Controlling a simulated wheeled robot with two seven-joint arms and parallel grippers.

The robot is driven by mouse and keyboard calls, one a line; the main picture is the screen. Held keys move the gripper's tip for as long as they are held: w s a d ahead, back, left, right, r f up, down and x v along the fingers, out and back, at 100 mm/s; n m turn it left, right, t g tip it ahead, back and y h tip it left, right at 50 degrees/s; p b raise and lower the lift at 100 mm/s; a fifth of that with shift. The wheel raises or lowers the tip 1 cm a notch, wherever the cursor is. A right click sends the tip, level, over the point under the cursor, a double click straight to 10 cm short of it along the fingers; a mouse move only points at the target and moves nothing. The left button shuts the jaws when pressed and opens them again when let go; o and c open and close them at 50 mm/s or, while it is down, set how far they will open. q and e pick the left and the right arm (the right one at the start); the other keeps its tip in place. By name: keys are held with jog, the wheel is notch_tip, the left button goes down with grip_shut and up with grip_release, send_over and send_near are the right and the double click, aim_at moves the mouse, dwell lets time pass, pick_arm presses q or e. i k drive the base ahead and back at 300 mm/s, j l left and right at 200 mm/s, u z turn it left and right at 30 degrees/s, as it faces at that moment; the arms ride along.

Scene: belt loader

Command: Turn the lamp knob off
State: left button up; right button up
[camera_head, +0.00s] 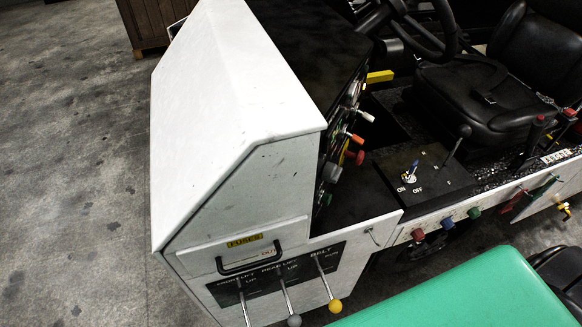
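A small knob (410,174) with a blue tip stands on the black console panel (435,171) beside the seat. White ON and OFF labels lie just in front of it, ON on the left and OFF on the right. The blue tip leans slightly to the right, but the exact setting is too small to tell. No lamp label is readable, so I cannot confirm that this is the lamp knob. More knobs, including a red one (355,157) and a grey one (332,173), sit on the dashboard side. Neither of my grippers is in view.
The white loader housing (225,95) rises left of the console. Three levers, one with a yellow ball (335,306), stick out from its lower front. The steering wheel (410,25) and black seat (480,95) are behind. Grey floor (75,170) on the left is clear.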

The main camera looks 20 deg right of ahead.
aim_at(331, 173)
jog(key=l+u, duration=0.25)
jog(key=l, duration=0.2)
jog(key=k+l+u, duration=0.2)
jog(key=l, duration=0.25)
jog(key=l+u, duration=0.25)
jog(key=l, duration=0.25)
jog(key=k+l+u, duration=0.1)
jog(key=l+u, duration=0.15)
jog(key=l, duration=0.15)
jog(key=k+l+u, duration=0.25)
jog(key=l, duration=0.15)
jog(key=i, duration=0.05)
